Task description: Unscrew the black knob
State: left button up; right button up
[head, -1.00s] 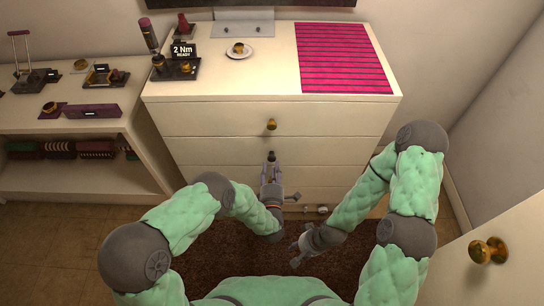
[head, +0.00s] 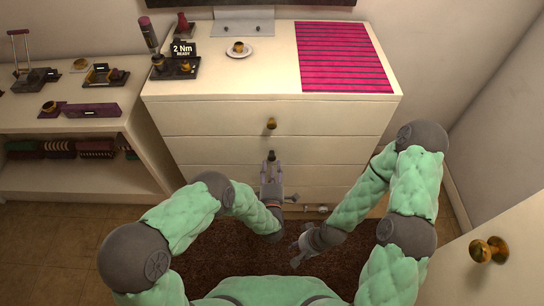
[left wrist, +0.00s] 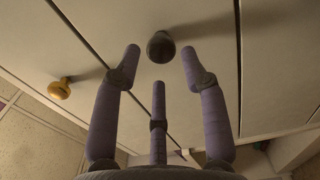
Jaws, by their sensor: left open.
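The black knob (head: 271,155) is on a lower drawer front of the white dresser, below a brass knob (head: 271,124). In the left wrist view the black knob (left wrist: 160,47) shows dark and round, just beyond the fingertips. My left gripper (head: 271,165) is open and empty, with its fingers (left wrist: 160,65) spread around the line to the knob. They appear apart from it. My right gripper (head: 298,245) hangs low over the rug, fingers apart, with nothing visible in it.
The dresser top (head: 270,75) holds a "2 Nm READY" display (head: 184,50), a small plate (head: 240,52) and a pink striped mat (head: 345,57). A shelf unit (head: 60,120) stands at left. A door with a brass doorknob (head: 489,250) is at lower right.

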aim_at(272, 160)
pick_arm(q)
jog(key=m, duration=1.2)
jog(key=shift+m, duration=0.4)
jog(key=m, duration=0.6)
jog(key=shift+f, duration=0.1)
jog(key=m, duration=0.7)
jog(key=shift+w, duration=0.1)
jog(key=shift+w, duration=1.4)
grip_shut()
